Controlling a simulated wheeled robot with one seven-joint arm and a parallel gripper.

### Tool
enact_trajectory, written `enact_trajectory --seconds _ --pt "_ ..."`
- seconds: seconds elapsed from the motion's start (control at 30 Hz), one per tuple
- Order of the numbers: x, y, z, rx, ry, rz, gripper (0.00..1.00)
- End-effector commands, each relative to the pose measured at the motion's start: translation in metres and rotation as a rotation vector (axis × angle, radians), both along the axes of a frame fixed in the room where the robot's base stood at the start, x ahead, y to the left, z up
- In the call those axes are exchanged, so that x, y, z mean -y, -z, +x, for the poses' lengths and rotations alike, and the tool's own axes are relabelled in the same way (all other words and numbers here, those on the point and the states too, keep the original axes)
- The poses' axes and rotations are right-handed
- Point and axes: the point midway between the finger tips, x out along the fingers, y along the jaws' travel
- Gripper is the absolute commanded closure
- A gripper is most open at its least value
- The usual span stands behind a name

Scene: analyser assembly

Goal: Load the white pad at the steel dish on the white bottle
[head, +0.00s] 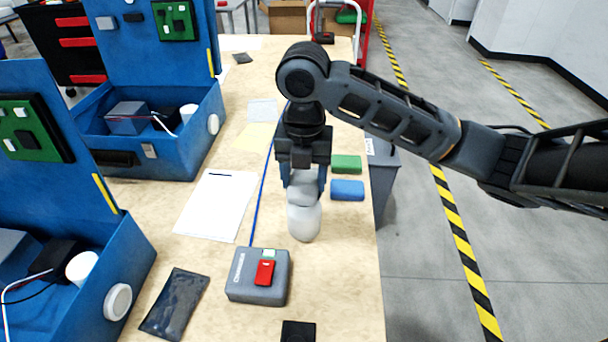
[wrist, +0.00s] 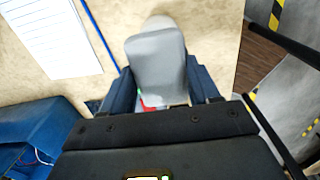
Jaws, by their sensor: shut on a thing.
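My gripper (head: 304,190) hangs pointing down over the table, right of its middle. It is shut on a pale grey-white, rounded piece that looks like the white pad (head: 303,181). In the wrist view the pad (wrist: 156,62) fills the space between the fingers. The white bottle (head: 304,224) stands upright directly below the pad, and the two overlap in the head view. A whitish round edge behind the pad in the wrist view looks like the bottle (wrist: 158,21). I cannot make out the steel dish; the pad and fingers probably hide it. Whether the pad touches it is unclear.
A grey box (head: 240,285) with a red piece (head: 264,272) stands in front of the bottle. A paper sheet (head: 213,204), a dark pouch (head: 174,303) and open blue cases (head: 148,150) are left.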

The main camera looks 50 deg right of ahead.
Motion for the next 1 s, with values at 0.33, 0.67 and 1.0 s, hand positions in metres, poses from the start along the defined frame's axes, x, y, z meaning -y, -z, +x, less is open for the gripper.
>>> enact_trajectory --seconds 0.33,0.67,1.0 --pt "0.0 0.004 0.0 0.0 0.0 0.0 0.64" --pt "0.0 0.008 0.0 0.0 0.0 0.0 0.64" --pt "0.0 0.012 0.0 0.0 0.0 0.0 0.64"
